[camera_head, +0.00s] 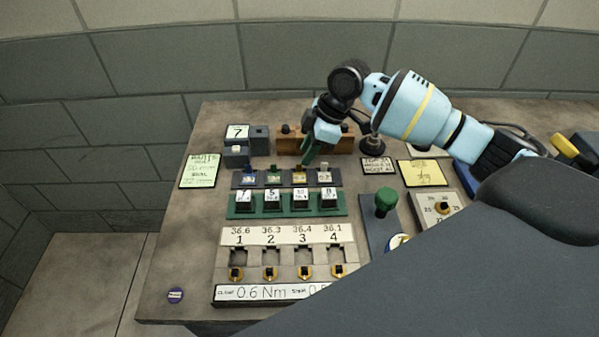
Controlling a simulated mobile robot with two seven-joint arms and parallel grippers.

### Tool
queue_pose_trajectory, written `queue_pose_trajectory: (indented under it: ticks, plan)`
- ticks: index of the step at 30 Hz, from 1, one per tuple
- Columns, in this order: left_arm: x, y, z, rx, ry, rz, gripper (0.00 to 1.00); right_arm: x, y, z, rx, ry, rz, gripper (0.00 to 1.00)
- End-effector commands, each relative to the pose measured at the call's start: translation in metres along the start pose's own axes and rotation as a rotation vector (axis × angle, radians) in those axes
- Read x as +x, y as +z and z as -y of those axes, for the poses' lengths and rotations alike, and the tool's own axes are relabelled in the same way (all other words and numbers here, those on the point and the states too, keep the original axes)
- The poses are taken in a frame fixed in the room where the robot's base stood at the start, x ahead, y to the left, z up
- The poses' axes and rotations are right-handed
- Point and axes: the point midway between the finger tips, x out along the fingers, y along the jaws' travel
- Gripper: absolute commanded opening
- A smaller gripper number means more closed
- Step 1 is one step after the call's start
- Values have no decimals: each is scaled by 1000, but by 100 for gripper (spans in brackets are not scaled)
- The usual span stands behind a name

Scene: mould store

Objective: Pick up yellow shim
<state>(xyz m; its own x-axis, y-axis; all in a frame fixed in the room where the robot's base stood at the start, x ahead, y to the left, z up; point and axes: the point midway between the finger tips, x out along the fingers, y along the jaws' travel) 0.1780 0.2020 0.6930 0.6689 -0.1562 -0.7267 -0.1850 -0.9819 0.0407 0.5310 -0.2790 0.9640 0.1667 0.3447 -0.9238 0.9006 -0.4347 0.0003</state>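A dark rack (240,181) near the middle of the bench holds a row of small labelled pieces with coloured tops. One of them, third from the left, looks yellow, and I take it for the yellow shim (299,177). My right gripper (308,156) reaches in from the right and points down just behind this rack, above and to the right of the yellow shim in the picture. It looks apart from the shim. Its fingers are small and dark, so their opening cannot be made out. My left gripper is out of view.
A green rack (236,211) with numbered dark blocks stands in front. Nearer still is a white fixture (290,237) with slots numbered 1 to 4. A brown wooden block (289,144) stands behind my gripper. A green knob (386,199) rises at right. The bench's left side is mostly clear.

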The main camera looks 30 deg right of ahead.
Motion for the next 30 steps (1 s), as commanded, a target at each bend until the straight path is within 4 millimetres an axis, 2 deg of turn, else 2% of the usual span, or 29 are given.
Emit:
queue_pose_trajectory:
  ticks: [7,16,17,24,30]
  plan:
    - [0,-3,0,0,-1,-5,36,33,-2,0,0,-1,1,30]
    - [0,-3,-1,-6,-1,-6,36,38,-2,0,0,1,-1,30]
    - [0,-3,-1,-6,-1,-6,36,38,-2,0,0,1,0,29]
    - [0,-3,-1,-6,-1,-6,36,38,-2,0,0,1,0,0]
    - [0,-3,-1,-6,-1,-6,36,37,-2,0,0,1,0,0]
